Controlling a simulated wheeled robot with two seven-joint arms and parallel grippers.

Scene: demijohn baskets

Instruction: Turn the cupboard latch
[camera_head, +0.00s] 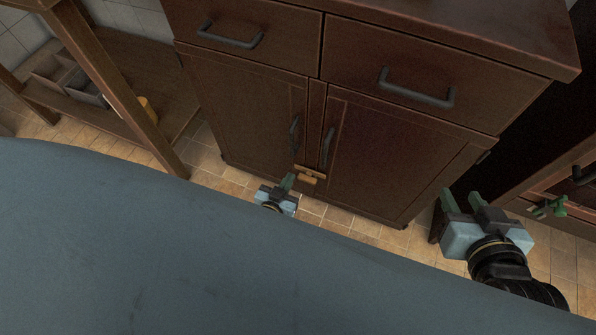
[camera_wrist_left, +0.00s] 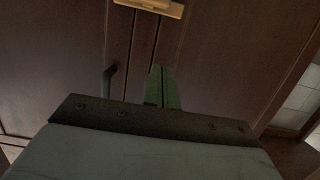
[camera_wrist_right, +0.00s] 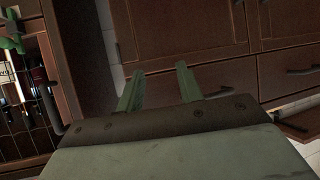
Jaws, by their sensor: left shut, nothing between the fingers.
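The dark brown cupboard (camera_head: 385,150) has two doors under two drawers. A light wooden latch (camera_head: 309,175) lies across the gap between the doors, roughly level, below their handles. It also shows at the top edge of the left wrist view (camera_wrist_left: 158,5), partly cut off. My left gripper (camera_head: 288,181) has its green fingers shut and empty, just left of the latch in the head view. In its wrist view the fingertips (camera_wrist_left: 162,69) look apart from the latch. My right gripper (camera_head: 460,196) is open and empty, right of the cupboard doors; its fingers (camera_wrist_right: 158,78) are spread in its wrist view.
Dark door handles (camera_head: 328,148) and drawer handles (camera_head: 417,90) stick out. A blue-grey surface (camera_head: 130,240) fills the foreground. A wooden shelf unit (camera_head: 120,85) stands left. At right is another cabinet with a green fitting (camera_head: 548,207). Tiled floor (camera_head: 205,160) shows between.

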